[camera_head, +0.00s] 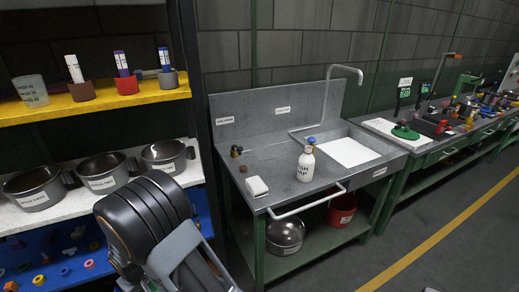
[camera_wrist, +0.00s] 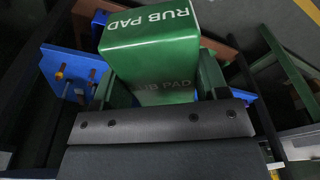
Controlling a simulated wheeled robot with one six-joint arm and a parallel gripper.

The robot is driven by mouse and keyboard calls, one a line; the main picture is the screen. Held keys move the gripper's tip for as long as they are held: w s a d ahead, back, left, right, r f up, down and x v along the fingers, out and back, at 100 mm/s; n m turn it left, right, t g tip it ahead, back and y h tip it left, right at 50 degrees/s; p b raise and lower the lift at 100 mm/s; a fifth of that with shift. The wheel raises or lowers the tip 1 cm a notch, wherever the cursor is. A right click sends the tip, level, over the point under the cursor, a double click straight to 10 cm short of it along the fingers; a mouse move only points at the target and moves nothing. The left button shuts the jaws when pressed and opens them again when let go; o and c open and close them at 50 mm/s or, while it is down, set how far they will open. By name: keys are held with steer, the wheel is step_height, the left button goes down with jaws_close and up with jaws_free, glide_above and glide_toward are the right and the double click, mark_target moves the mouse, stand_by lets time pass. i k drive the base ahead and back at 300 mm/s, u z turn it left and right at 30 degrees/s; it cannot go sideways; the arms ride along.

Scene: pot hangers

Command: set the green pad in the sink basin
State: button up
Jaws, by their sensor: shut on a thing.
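The green pad (camera_wrist: 150,45), lettered RUB PAD, fills the upper middle of the wrist view. My gripper (camera_wrist: 160,85) is shut on it, with a finger on either side. The pad and the fingertips do not show in the head view, where my dark arm hides part of the front left. The sink basin (camera_head: 348,152) is a recess with a white floor in the right half of the grey sink counter (camera_head: 262,150). Its floor looks bare in the head view.
A white bottle with a blue cap (camera_head: 306,163) stands left of the basin, and a white block (camera_head: 256,187) lies farther left. A curved tap (camera_head: 346,70) rises behind the basin. A rail (camera_head: 310,203) runs along the counter's front. Shelves with pots (camera_head: 103,172) stand left.

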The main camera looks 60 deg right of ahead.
mark_target(361, 157)
steer(key=u, duration=1.6)
steer(key=k, duration=2.95)
steer(key=z, duration=1.3)
